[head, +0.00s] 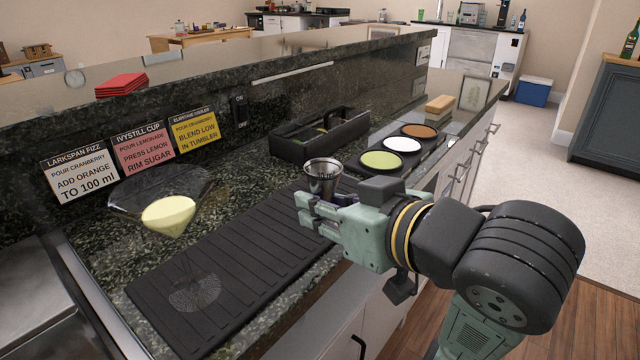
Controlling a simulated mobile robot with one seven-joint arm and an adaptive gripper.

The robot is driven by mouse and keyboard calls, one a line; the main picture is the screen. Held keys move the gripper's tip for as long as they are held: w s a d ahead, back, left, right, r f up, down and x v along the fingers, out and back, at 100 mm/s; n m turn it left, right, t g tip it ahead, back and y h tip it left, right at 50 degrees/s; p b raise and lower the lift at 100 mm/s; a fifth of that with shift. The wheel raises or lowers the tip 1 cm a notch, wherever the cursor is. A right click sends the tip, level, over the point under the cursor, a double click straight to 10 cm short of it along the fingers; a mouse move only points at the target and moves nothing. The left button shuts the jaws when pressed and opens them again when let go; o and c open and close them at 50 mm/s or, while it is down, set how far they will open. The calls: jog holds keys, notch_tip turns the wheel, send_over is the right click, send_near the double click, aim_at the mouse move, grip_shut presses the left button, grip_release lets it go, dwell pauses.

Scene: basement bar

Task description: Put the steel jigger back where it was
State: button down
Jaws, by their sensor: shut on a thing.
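The steel jigger (322,172) is a small shiny cup, upright, with its flared mouth facing up. My gripper (308,203) is shut on the jigger and holds it over the right end of the black ribbed bar mat (215,275). The jigger's lower part is hidden by the gripper's fingers. I cannot tell how high it is above the mat. A faint round pattern (194,291) shows on the near left part of the mat.
A black caddy (290,150) stands behind the gripper. A rimmer tray with green (381,161), white and brown discs lies to the right. A pale yellow cone-shaped thing (168,214) sits left of the mat. Three recipe cards (144,147) lean on the back wall.

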jog(key=w+p, duration=0.1)
jog(key=p, duration=0.1)
jog(key=w+p, duration=0.4)
jog(key=p, duration=0.1)
jog(key=shift+d+r, duration=0.15)
jog(key=shift+r, duration=0.15)
jog(key=w, duration=0.3)
jog(key=w+f, duration=0.1)
jog(key=w, duration=0.3)
jog(key=w+p, duration=0.1)
jog(key=w, duration=0.2)
jog(key=shift+w+d+f, duration=0.3)
jog(key=shift+d+f, duration=0.05)
jog(key=shift+f, duration=0.05)
jog(key=shift+w+f, duration=0.15)
jog(key=shift+w, duration=0.1)
jog(key=shift+f+p, duration=0.45)
jog(key=shift+f, duration=1.2)
jog(key=shift+f, duration=0.15)
jog(key=c, duration=1.4)
grip_release()
jog(key=shift+s+d+r, duration=0.1)
jog(key=shift+r, duration=0.1)
jog(key=b+v, duration=0.2)
jog(key=v, duration=0.9)
jog(key=shift+s+d, duration=0.25)
jog(key=shift+s, duration=0.05)
